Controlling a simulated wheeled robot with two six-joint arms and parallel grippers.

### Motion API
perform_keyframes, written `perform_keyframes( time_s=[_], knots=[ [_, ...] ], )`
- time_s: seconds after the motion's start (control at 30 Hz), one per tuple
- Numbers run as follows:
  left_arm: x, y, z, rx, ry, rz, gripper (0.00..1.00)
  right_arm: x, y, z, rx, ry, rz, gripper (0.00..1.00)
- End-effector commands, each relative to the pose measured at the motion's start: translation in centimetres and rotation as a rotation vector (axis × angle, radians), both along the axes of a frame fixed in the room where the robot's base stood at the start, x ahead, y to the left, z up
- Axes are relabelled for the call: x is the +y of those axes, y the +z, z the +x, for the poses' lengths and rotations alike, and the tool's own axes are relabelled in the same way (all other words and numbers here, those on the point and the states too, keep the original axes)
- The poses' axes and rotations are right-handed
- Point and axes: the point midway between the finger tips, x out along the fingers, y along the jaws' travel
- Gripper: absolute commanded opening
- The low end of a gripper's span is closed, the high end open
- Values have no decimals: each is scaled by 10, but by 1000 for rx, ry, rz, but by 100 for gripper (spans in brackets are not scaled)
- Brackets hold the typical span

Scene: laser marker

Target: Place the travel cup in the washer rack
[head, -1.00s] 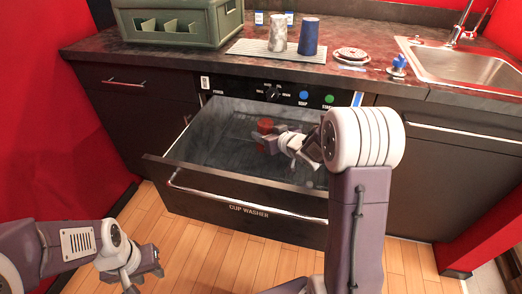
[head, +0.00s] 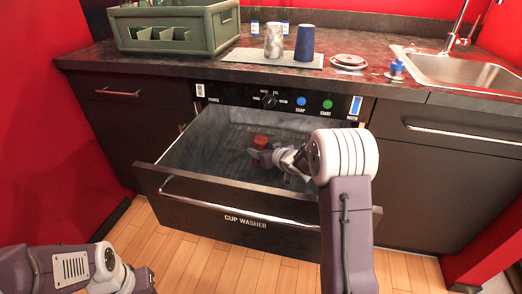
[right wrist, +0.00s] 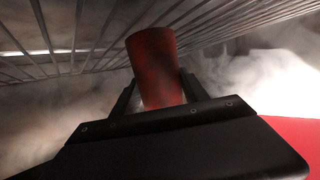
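The red cup (head: 261,141), a plain cylinder, is inside the open cup washer drawer (head: 190,150). My right gripper (head: 257,157) reaches down into the drawer at the cup. In the right wrist view the red cup (right wrist: 157,70) stands between the two fingers (right wrist: 158,98), which close in on its sides. The wire rack (right wrist: 70,45) shows behind it; whether the cup's base touches the rack is hidden. My left gripper (head: 142,282) is low at the bottom left, away from the drawer, its fingertips cut off by the picture edge.
On the counter, a grey patterned cup (head: 274,40) and a blue cup (head: 304,43) stand on a drying mat (head: 260,60). A green crate (head: 175,28) is left of them, a sink (head: 465,70) at right. The drawer's front panel (head: 245,205) stands between my base and its inside.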

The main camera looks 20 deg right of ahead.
Motion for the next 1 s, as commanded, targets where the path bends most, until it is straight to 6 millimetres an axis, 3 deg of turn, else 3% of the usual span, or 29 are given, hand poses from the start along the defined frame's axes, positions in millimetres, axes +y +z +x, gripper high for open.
perform_keyframes(
  time_s=[0.03, 0.07, 0.1, 0.47, 0.83, 1.0],
  knots=[
    [0, 0, 0, 0, 0, 0, 36, 0, 0, 0, 1, 0, 0, 63],
    [0, 0, 0, 0, 0, 0, 36, 0, 0, 0, 1, 0, 0, 71],
    [0, 0, 0, 0, 0, 0, 36, 0, 0, 0, 1, 0, 0, 74],
    [0, 5, 0, 0, 0, 0, 36, -1, 6, -3, 1, -1, -1, 74],
    [0, 42, 0, 0, 0, 0, 36, -17, 41, -79, 1, -5, 1, 74],
    [0, 50, 0, 0, 0, 0, 36, -20, 48, -102, 2, -2, 0, 74]
  ],
)
